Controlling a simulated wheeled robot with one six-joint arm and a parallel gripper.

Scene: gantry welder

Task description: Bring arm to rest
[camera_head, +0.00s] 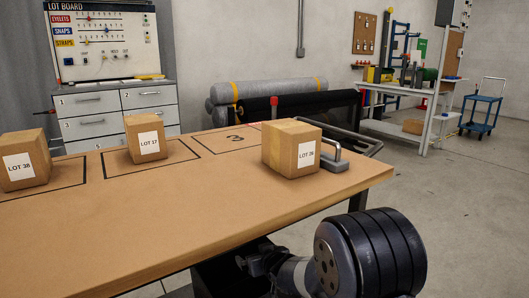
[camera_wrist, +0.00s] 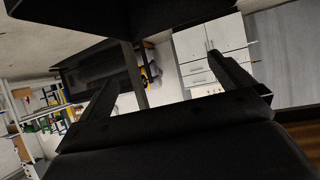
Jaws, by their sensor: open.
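My gripper (camera_wrist: 168,92) shows in the wrist view with its two dark fingers spread wide apart. Nothing is between them. In the head view part of my arm shows low at the right, in front of the table's near edge; my gripper is not visible there. The wrist view is tilted, with white cabinets (camera_wrist: 212,50) beyond the fingers and shelving with small items at the left.
The table (camera_head: 190,215) carries boxes LOT 38 (camera_head: 24,160), LOT 17 (camera_head: 146,138) and LOT 26 (camera_head: 291,148). LOT 26 stands near the right end, beside a grey metal handle (camera_head: 335,160). A workbench (camera_head: 400,90) and blue cart (camera_head: 481,108) stand behind. Floor at right is clear.

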